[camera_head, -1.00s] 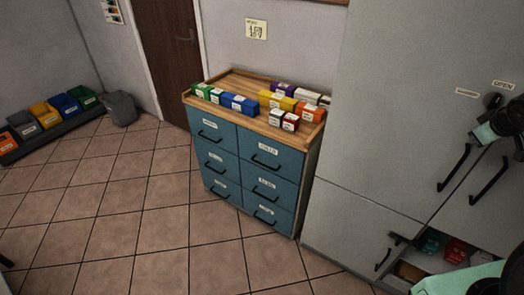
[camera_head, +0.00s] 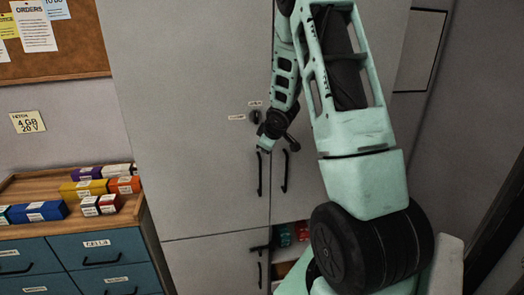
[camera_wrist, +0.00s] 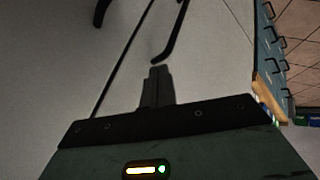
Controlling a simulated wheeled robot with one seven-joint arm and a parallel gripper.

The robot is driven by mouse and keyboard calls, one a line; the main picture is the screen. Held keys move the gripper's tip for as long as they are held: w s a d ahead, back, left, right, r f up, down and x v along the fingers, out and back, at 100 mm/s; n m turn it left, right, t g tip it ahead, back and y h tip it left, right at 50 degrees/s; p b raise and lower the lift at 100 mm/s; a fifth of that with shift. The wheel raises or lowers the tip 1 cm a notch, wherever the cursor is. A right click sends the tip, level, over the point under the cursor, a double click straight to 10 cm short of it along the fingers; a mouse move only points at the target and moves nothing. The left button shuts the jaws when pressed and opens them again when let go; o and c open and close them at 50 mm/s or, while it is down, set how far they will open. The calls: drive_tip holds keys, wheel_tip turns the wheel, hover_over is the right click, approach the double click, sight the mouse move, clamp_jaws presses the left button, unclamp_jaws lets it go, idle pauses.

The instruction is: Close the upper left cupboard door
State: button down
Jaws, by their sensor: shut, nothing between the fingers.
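The upper left cupboard door (camera_head: 190,130) is a tall plain grey panel in the head view. It looks level with the upper right door (camera_head: 312,205), with only a thin dark seam between them. Its black bar handle (camera_head: 260,175) is near that seam and also shows in the wrist view (camera_wrist: 173,35). My gripper (camera_head: 262,148) is in front of the door by the top end of this handle. In the wrist view the fingers (camera_wrist: 157,72) are together and empty, close to the handle's end. I cannot tell whether they touch the door.
Below, a lower compartment (camera_head: 290,240) stands open with red and green items inside. The lower left door (camera_head: 210,265) looks shut. A blue drawer unit (camera_head: 90,262) with small boxes on top stands at the left. My arm hides much of the cupboard's right side.

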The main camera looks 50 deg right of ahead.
drive_tip(key=s+r+p, duration=0.2)
drive_tip(key=s+r, duration=0.3)
drive_tip(key=r, duration=0.1)
drive_tip(key=shift+r, duration=0.2)
drive_tip(key=shift+a, duration=0.15)
drive_tip(key=w+a+f+n+y+b, duration=0.1)
drive_tip(key=w+a+b, duration=0.1)
drive_tip(key=a, duration=0.7)
drive_tip(key=w+a+f+y+b, duration=0.1)
drive_tip(key=w+a+f+b, duration=0.15)
drive_tip(key=a, duration=0.65)
drive_tip(key=s+a+f+n+g+y+b, duration=0.1)
drive_tip(key=s+a+b, duration=0.1)
drive_tip(key=a, duration=0.7)
drive_tip(key=s+a+f+g+b, duration=0.1)
drive_tip(key=s+a+b, duration=0.1)
drive_tip(key=a, duration=0.6)
drive_tip(key=s+a+f+n+g+b, duration=0.1)
drive_tip(key=s+a+f+g+b, duration=0.1)
drive_tip(key=s+a, duration=0.6)
drive_tip(key=s+a+f+n+g+y+b, duration=0.1)
drive_tip(key=s+a+f+n+g+b, duration=0.1)
drive_tip(key=s+a, duration=0.6)
drive_tip(key=s, duration=0.4)
drive_tip(key=shift+s+a+f, duration=0.15)
drive_tip(key=shift+s, duration=0.1)
